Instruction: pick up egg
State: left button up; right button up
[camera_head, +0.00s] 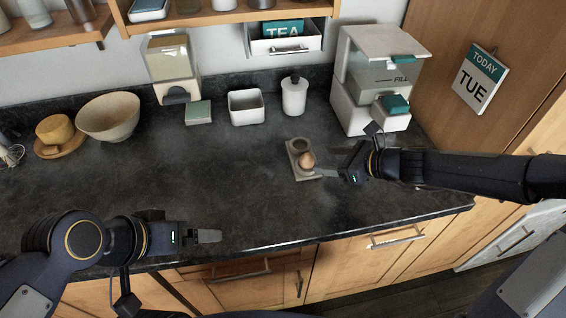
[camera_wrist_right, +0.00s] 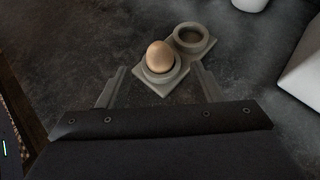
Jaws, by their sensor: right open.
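A brown egg (camera_head: 307,160) sits upright in the near cup of a grey two-cup holder (camera_head: 295,146) on the dark counter. The holder's far cup is empty. In the right wrist view the egg (camera_wrist_right: 160,57) stands ahead of my right gripper (camera_wrist_right: 158,84), roughly midway between its two fingers. That gripper (camera_head: 318,173) is open and comes in from the right at the holder's near end. Whether a finger touches the holder cannot be told. My left gripper (camera_head: 210,236) is over the counter's front edge at the left, away from the egg; its finger gap is not clear.
A white dispenser (camera_head: 366,115) stands behind my right arm. A white jar (camera_head: 294,96), a square white bowl (camera_head: 246,107) and a small box (camera_head: 198,113) line the back. A large bowl (camera_head: 108,118) stands at the left. The counter's middle is clear.

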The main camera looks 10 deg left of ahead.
aim_at(311, 158)
jog(key=x, duration=0.7)
jog(key=shift+w+a+p, duration=0.1)
jog(key=shift+a+p, duration=0.25)
jog(key=c, duration=0.7)
